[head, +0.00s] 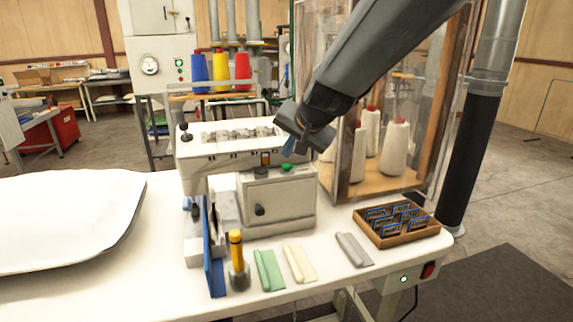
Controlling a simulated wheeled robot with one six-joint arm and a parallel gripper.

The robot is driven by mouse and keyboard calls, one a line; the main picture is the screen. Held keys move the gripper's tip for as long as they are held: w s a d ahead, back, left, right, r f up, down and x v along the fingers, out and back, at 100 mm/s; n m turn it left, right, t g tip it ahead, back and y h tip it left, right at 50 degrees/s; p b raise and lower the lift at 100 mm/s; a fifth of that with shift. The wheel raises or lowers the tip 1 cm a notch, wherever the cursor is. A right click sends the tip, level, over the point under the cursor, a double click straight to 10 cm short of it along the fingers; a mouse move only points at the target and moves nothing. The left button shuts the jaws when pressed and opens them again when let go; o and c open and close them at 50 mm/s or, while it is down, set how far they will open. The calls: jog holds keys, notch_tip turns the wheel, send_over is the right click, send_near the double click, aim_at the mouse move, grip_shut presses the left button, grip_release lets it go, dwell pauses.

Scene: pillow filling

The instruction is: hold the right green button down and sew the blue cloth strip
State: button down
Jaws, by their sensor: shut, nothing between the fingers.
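My gripper (289,148) is at the end of the arm that comes in from the upper right. It is shut and empty, with its tips a little above a green button (287,168) on top of the sewing machine's box. I cannot tell whether the tips touch the button. The sewing machine (231,136) stands at the middle of the table. The blue cloth strip (213,258) is at the machine's left front, upright and running toward the front edge. Its far end under the machine head is partly hidden. I see no second green button clearly.
Green (268,270), cream (299,263) and grey (353,249) strips lie along the white table's front. A yellow-handled tool (237,258) stands beside the blue strip. A wooden tray (401,238) sits right, a white pillow (65,222) left. A clear cabinet (345,150) with thread cones stands behind.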

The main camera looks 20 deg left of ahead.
aim_at(290, 167)
jog(key=shift+r+p, duration=1.75)
jog(key=shift+r, duration=0.55)
jog(key=shift+d+f, duration=0.1)
jog(key=shift+f, duration=0.05)
jog(key=s+d+f+g+h+b, duration=0.1)
jog(key=s+d+f, duration=0.1)
jog(key=d+f, duration=0.3)
jog(key=s+d+f+h, duration=0.1)
jog(key=d+f, duration=0.2)
jog(key=d, duration=0.5)
jog(key=s+d+f+g+h+b, duration=0.1)
jog(key=s+d+f, duration=0.3)
jog(key=s+d, duration=0.3)
jog(key=s+d+f+n+g+h, duration=0.1)
jog(key=s+d+f+g, duration=0.1)
jog(key=s+d+f, duration=0.3)
jog(key=s+d+f+g+h+b, duration=0.1)
jog(key=s+d+f+g, duration=0.1)
jog(key=s+d+f, duration=0.3)
jog(key=s+d, duration=0.4)
jog(key=d, duration=0.2)
jog(key=shift+d+n+h+b, duration=0.3)
jog(key=shift+d+b, duration=0.05)
